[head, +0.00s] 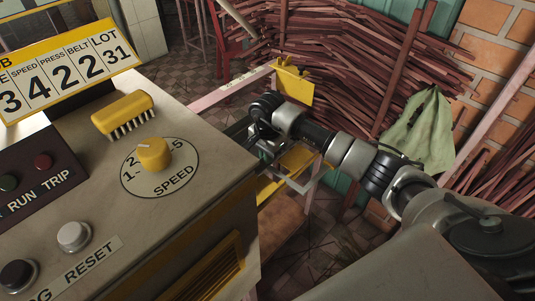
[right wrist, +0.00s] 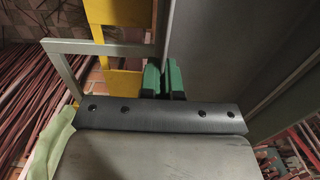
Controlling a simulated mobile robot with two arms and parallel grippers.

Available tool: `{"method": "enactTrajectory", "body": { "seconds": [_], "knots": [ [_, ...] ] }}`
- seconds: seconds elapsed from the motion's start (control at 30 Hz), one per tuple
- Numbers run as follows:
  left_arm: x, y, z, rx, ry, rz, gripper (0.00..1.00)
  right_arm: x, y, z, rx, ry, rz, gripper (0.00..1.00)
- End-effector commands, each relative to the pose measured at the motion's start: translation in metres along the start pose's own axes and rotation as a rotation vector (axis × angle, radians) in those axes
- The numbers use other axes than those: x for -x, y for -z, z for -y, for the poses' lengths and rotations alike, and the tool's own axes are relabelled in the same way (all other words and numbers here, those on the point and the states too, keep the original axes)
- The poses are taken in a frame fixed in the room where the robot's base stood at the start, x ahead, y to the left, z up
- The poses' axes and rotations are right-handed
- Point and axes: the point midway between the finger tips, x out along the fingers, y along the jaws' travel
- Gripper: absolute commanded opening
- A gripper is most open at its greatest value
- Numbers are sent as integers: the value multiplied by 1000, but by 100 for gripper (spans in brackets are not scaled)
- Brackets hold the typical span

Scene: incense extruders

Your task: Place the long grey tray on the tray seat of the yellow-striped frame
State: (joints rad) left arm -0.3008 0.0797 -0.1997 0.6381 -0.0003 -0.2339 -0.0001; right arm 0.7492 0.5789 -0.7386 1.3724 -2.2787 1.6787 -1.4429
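My right gripper (head: 264,148) reaches in from the right, past the far edge of the control console. In the right wrist view its two green fingertips (right wrist: 163,78) are close together on either side of a thin grey wall. That wall looks like the side of the long grey tray (right wrist: 225,45), which runs away from the gripper. The tray is mostly hidden in the head view. The frame with yellow parts (head: 293,84) stands beyond the console; its grey bar and yellow stripes (right wrist: 121,84) show left of the fingers. The tray seat is not clear. My left gripper is not in view.
The console (head: 190,215) with its yellow knob (head: 154,153), buttons and number sign fills the left. A pile of reddish sticks (head: 345,60) lies behind. A green cloth (head: 425,130) hangs at the right near my arm.

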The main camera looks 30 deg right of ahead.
Motion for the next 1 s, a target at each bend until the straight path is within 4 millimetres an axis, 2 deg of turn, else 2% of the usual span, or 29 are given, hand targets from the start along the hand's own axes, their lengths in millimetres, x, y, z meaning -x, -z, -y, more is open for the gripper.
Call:
{"method": "enactTrajectory", "body": {
  "seconds": [0.43, 0.6, 1.0],
  "knots": [
    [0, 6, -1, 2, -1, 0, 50, -1, 1, 1, 0, 3, -1, 0],
    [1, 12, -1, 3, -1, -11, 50, -1, 1, 0, 0, 2, -1, 27],
    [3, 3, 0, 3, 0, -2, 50, 2, 0, 0, 0, 2, -1, 28]
  ]
}}
